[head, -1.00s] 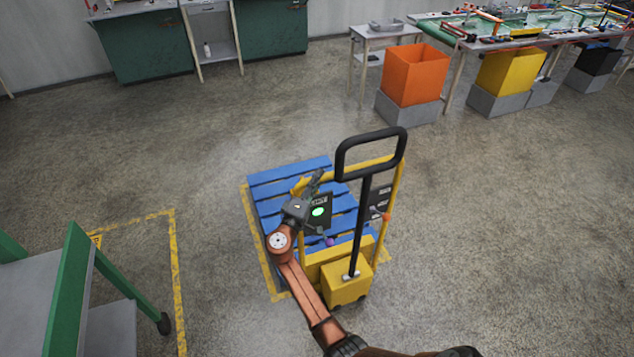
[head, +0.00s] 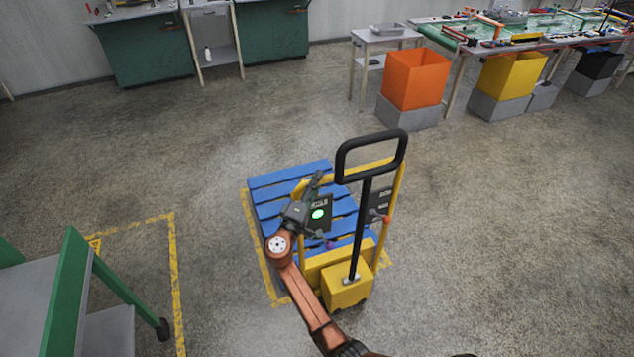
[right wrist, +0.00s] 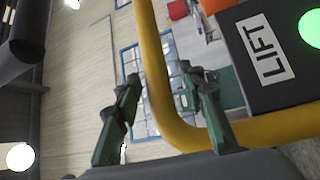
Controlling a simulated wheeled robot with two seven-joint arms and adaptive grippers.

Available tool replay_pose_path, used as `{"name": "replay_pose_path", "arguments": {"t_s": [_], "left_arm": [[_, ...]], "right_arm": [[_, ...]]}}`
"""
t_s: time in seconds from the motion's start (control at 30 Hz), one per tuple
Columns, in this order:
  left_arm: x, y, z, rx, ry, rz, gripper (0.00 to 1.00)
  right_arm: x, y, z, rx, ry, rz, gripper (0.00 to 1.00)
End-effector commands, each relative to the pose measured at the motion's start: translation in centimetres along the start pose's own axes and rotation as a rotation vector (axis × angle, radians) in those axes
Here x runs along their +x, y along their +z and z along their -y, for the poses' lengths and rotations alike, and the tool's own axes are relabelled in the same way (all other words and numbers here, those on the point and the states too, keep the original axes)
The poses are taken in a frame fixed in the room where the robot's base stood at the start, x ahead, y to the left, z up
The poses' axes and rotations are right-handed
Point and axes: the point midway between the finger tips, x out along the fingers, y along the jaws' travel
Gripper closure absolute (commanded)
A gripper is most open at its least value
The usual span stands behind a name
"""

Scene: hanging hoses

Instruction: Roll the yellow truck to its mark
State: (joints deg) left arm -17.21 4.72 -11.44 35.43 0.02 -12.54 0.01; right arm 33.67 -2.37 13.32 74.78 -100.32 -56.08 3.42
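The yellow truck (head: 347,287) is a pallet truck with a black loop handle (head: 369,143) and a yellow tube frame. A blue slatted pallet (head: 289,178) lies at its far side, over its forks. Yellow floor lines (head: 253,240) show along the left and near sides of truck and pallet. My right gripper (head: 316,181) is at the upper left of the frame, beside a black panel with a lit green button (head: 318,214). In the right wrist view, its fingers (right wrist: 165,100) are apart, with the yellow tube (right wrist: 158,85) running between them; contact is unclear. My left gripper is out of view.
A green and grey cart (head: 78,285) stands at lower left, by another yellow floor outline (head: 174,262). Orange (head: 416,80) and yellow (head: 511,75) bins stand at the back right, near workbenches. The floor between is clear.

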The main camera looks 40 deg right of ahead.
Motion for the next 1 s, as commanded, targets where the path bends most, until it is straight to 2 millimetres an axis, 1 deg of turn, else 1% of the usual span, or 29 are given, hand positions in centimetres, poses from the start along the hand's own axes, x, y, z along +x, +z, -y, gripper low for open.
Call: {"name": "replay_pose_path", "arguments": {"t_s": [0.17,0.4,0.53,0.7,1.0], "left_arm": [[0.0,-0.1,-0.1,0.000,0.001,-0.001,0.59],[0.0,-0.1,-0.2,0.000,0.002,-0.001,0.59],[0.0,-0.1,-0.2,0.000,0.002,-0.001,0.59],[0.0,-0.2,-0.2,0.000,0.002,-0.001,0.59],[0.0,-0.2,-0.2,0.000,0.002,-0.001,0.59]], "right_arm": [[-2.9,0.0,0.1,0.000,-0.002,-0.002,0.63],[-7.9,0.0,0.1,0.000,-0.003,-0.001,0.63],[-10.0,0.0,0.1,0.000,-0.003,-0.001,0.63],[-11.3,0.0,0.0,0.000,-0.001,0.000,0.63],[-11.6,0.0,0.0,0.000,-0.001,0.000,0.63]]}}
